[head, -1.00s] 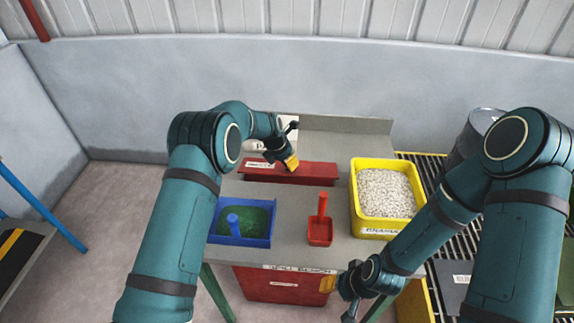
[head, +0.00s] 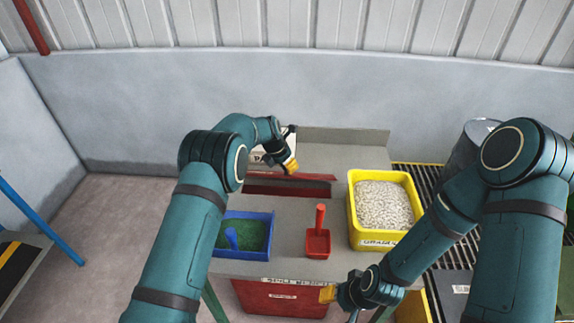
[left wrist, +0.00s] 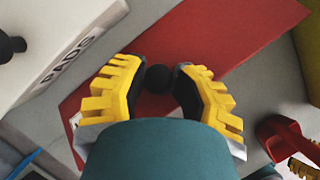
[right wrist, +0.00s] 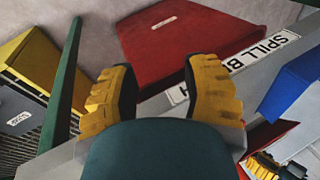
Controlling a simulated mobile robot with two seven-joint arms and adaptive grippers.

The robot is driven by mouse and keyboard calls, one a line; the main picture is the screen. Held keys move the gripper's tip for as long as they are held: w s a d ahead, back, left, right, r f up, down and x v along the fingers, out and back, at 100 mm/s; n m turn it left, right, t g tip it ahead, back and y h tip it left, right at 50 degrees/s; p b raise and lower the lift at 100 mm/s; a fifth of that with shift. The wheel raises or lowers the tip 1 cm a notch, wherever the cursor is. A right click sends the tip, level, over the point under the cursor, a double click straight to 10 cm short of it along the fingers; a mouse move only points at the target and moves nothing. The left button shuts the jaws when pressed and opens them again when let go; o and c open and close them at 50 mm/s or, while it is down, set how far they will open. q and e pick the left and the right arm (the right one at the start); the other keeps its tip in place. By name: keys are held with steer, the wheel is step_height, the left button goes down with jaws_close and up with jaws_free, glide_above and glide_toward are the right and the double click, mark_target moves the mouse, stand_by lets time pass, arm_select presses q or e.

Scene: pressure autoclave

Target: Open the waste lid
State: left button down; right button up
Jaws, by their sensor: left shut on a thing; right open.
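The red waste lid (head: 312,177) is set in the far part of the bench. It looks tilted up, with a dark red opening (head: 290,190) showing along its near side. In the left wrist view the lid (left wrist: 235,45) is a broad red panel with a black round knob (left wrist: 158,78). My left gripper (head: 290,163) is at the lid, its yellow fingers closed around the knob.
A blue tray (head: 264,216) with green contents, a red scoop (head: 318,244) and a yellow granule tub (head: 413,199) stand on the bench (head: 285,208). A white pads box (left wrist: 60,40) is beside the lid. A drum (head: 470,145) stands right.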

steer(key=shift+o, duration=0.2)
